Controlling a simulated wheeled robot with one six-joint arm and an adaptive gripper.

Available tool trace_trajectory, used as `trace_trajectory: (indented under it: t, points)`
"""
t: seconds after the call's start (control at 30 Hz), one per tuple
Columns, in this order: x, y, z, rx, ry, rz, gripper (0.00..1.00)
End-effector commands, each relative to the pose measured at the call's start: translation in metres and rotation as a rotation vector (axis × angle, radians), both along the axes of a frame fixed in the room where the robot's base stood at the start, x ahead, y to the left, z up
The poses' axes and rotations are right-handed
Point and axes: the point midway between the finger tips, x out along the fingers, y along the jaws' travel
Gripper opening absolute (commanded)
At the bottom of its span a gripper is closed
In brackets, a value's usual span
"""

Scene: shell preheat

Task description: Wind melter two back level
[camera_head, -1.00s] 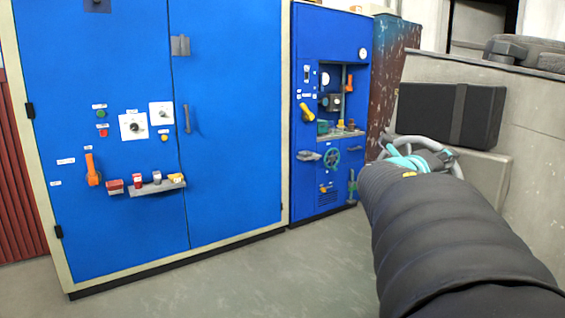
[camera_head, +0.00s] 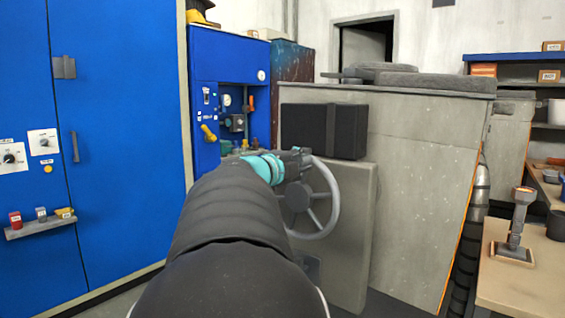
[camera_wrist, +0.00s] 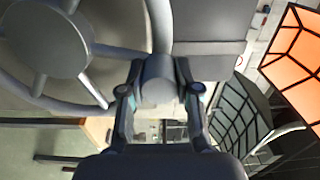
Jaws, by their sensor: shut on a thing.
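A grey spoked handwheel (camera_head: 334,215) stands on the front of a grey block-shaped housing (camera_head: 352,275), right of my arm. My gripper (camera_head: 300,158) is at the wheel's upper rim. In the wrist view the two fingers of my gripper (camera_wrist: 158,95) are shut on a grey rounded handle (camera_wrist: 157,78) at the rim. The handwheel's hub and spokes (camera_wrist: 48,52) show at the upper left there. My arm hides the wheel's left part in the head view. No label naming melter two can be read.
A black box (camera_head: 305,130) sits on the housing, against a large grey sloped body (camera_head: 420,180). Blue cabinets (camera_head: 120,130) stand at left, the farther one (camera_head: 228,62) with gauges and valves. A bench (camera_head: 515,285) with a metal stand is at right.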

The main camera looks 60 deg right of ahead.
Motion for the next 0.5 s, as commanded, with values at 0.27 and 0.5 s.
trace_trajectory:
  t: [0.27,0.5]
  points:
    - [-0.0016,-0.0003,0.0031,-0.006,0.001,-0.005,0.0]
    - [0.0008,0.0011,0.002,-0.004,0.0,0.0,0.57]
